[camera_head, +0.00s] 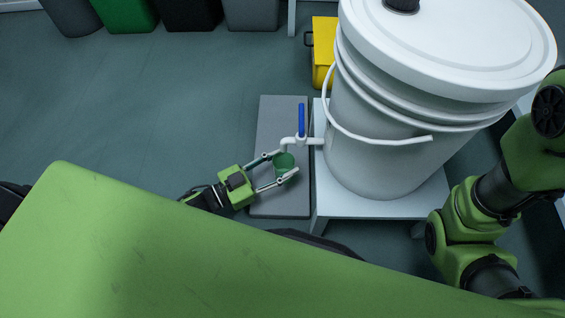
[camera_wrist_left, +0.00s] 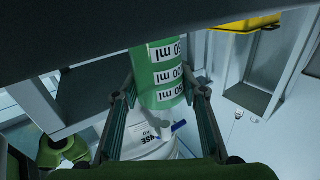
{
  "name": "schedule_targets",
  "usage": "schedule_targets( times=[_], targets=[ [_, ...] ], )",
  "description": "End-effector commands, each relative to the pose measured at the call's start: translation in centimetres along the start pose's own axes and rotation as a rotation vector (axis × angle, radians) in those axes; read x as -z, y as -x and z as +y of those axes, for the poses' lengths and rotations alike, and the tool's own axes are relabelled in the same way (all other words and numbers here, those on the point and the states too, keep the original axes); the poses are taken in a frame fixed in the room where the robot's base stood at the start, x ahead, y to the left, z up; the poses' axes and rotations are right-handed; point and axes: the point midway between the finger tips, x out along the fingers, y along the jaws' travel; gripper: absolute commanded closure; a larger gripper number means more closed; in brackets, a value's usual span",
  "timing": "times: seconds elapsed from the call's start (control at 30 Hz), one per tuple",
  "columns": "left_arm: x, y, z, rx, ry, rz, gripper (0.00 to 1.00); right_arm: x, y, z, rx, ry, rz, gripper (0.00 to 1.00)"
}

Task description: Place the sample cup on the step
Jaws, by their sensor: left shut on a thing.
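The sample cup (camera_head: 284,160) is a small green cup seen from above in the head view, just below the spout of a tap (camera_head: 295,142). My left gripper (camera_head: 281,168) is shut on it, one finger on each side. In the left wrist view the cup (camera_wrist_left: 160,72) shows green with white volume labels between the fingers (camera_wrist_left: 160,98). The step (camera_head: 278,112) seems to be the long grey slab on the floor, and the cup appears over it. I cannot tell the gap between cup and slab. My right arm shows at the right; its gripper does not.
A large white lidded bucket (camera_head: 380,150) with the blue-handled tap stands on a white stand (camera_head: 350,205) right of the slab. A yellow container (camera_head: 322,50) is behind it. Several bins (camera_head: 190,12) line the back. The floor (camera_head: 150,100) at left is clear.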

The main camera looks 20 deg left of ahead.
Motion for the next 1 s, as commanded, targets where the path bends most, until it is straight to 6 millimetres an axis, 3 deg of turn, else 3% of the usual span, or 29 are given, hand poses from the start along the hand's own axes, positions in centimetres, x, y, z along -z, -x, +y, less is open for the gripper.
schedule_targets(
  times=[0.1,0.5,0.67,1.0],
  targets=[
    [0.0,0.0,0.0,0.0,0.0,0.0,0.44,0.0,0.0,0.0,0.0,0.0,0.0,0.6],
    [0.4,0.3,0.0,0.0,0.0,-0.001,0.44,-0.1,-0.4,0.1,0.0,0.0,0.0,0.6],
    [0.6,2.9,0.0,0.0,0.002,-0.004,0.44,-0.6,-1.7,0.3,0.0,0.0,0.0,0.6],
    [0.4,9.9,0.0,0.0,0.001,-0.003,0.44,-1.3,-4.0,0.8,0.001,0.001,0.003,0.6]
  ],
)
